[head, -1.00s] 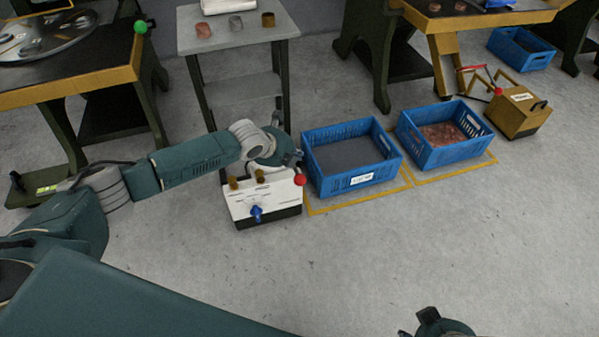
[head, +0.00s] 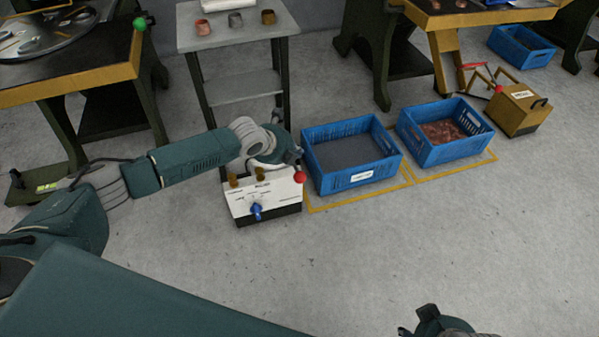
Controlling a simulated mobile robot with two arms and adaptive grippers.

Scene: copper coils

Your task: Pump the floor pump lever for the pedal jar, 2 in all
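A white box on a dark base (head: 263,200) stands on the floor left of the crates, with a blue valve handle (head: 256,211), two brass-coloured fittings on top and a red knob (head: 300,176) at its right edge. My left gripper (head: 288,158) is over the back of this box, close to the red knob. Its fingertips point away or are hidden, so I cannot tell its grip or whether it touches the knob. Part of my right gripper (head: 430,320) shows at the bottom edge, its fingers unclear. No jar is clearly recognisable.
A blue crate with dark contents (head: 362,179) and one with copper-coloured pieces (head: 455,154) stand in yellow floor outlines, right of the box. A yellow box (head: 522,108) with a red-handled frame is farther right. A grey stand (head: 235,42) is behind. The front floor is clear.

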